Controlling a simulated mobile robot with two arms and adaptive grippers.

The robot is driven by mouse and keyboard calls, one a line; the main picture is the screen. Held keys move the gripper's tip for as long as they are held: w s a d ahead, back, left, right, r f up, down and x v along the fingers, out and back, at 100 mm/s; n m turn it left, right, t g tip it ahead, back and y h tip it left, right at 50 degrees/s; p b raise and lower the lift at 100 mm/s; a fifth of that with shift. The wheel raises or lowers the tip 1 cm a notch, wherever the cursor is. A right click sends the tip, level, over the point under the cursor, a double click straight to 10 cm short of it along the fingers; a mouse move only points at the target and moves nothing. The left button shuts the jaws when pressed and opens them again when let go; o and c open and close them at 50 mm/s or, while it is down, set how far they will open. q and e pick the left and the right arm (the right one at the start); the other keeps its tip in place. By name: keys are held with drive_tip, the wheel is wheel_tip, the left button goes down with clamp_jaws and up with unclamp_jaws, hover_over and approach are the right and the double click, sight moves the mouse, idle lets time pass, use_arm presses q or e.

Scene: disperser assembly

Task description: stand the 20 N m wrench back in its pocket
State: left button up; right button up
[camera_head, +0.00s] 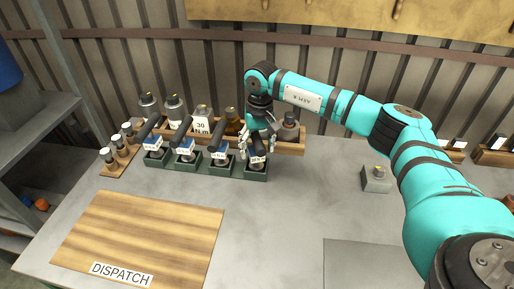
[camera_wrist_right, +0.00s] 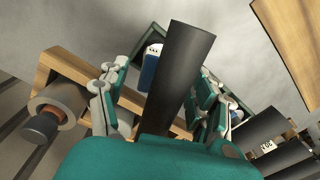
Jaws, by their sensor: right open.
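A row of dark green pockets (camera_head: 219,171) stands on the table, with black-handled torque wrenches in the left ones, such as the wrench (camera_head: 186,143). The rightmost pocket (camera_head: 256,176) has a wrench with a white label (camera_head: 257,161) standing in it, leaning. I cannot read which is the 20 N m one. My right gripper (camera_head: 257,149) is open around this rightmost wrench. In the right wrist view the black handle (camera_wrist_right: 184,65) passes between the spread fingers (camera_wrist_right: 158,90), with its blue body and the pocket beyond. My left gripper is not in view.
A wooden rack (camera_head: 292,143) with several bottles stands right behind the pockets. A small wooden holder (camera_head: 119,160) is at left. A DISPATCH board (camera_head: 145,235) lies in front, a grey block (camera_head: 376,180) to the right. The table between them is clear.

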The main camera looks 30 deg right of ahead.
drive_tip(key=r, duration=0.3)
drive_tip(key=r+b, duration=0.1)
drive_tip(key=r, duration=0.3)
drive_tip(key=r+b, duration=0.1)
drive_tip(key=r, duration=0.3)
drive_tip(key=shift+s+d+r, duration=0.1)
drive_tip(key=shift+d+r, duration=0.1)
drive_tip(key=shift+d, duration=0.05)
